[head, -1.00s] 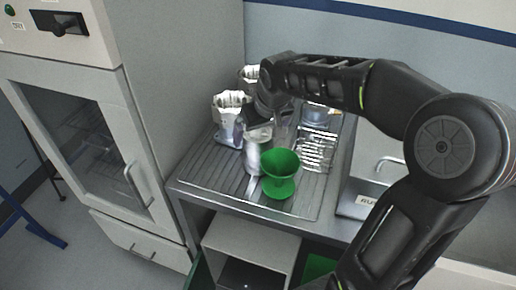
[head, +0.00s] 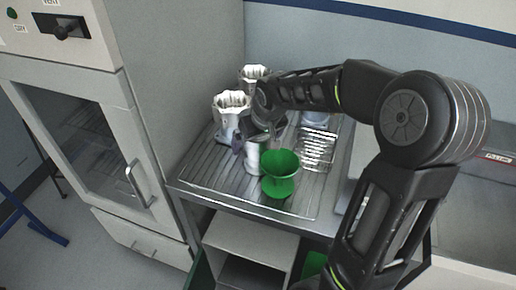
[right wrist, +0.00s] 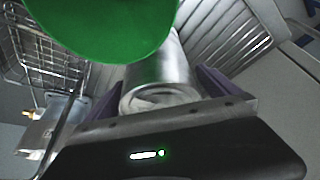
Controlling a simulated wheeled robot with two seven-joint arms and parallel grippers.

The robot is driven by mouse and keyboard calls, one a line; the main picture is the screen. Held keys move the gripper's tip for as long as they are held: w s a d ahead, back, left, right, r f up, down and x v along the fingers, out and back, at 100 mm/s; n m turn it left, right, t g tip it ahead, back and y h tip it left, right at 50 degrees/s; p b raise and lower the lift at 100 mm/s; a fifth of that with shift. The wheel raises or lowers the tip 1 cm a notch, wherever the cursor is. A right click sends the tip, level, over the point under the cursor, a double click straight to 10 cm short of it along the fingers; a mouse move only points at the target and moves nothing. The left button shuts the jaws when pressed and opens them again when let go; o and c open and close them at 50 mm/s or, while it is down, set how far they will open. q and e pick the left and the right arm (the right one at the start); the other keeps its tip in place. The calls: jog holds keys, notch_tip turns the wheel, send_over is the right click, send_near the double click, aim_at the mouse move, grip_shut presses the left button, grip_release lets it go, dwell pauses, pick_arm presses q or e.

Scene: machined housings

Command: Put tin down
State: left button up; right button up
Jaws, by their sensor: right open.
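The tin (head: 254,157) is a plain silver cylinder, upright on the ribbed metal drainboard (head: 215,180) in the head view. It stands just left of a green flared vessel (head: 280,176). My right gripper (head: 250,142) is at the tin from behind, partly hidden by its own wrist. In the right wrist view the tin (right wrist: 160,78) stands between the two spread fingers of the open gripper (right wrist: 155,92). Whether a finger touches it I cannot tell. The green vessel (right wrist: 105,25) covers part of the tin there. My left gripper is not in view.
Two pale fluted vessels (head: 231,112) (head: 254,74) stand behind the tin. A wire basket (head: 317,148) is to the right. A tall cabinet (head: 190,70) borders the drainboard at left. The front left of the board is bare.

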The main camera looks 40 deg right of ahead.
jog(key=shift+c, duration=0.3)
jog(key=c, duration=2.1)
jog(key=shift+r, duration=0.15)
notch_tip(320, 180, up, 18)
jog(key=shift+f+b, duration=0.1)
jog(key=shift+b, duration=0.4)
